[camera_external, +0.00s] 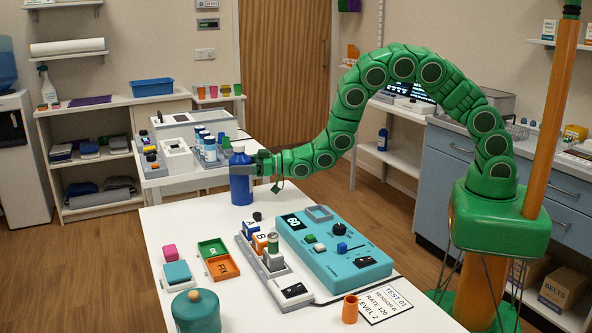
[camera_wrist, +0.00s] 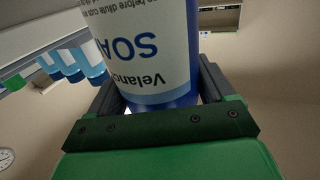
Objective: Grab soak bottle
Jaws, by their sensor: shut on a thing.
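In the wrist view the bottle (camera_wrist: 150,45) fills the space between the dark fingers of my gripper (camera_wrist: 155,92). I cannot tell whether the bottle's base touches the table.
On the white table (camera_external: 180,225) stand a teal control box (camera_external: 335,250), a grey rack with small blocks, green and orange trays (camera_external: 222,266), a teal jar (camera_external: 196,312) and an orange cup (camera_external: 350,308). Behind the bottle, a second table holds several blue-capped bottles (camera_external: 209,150).

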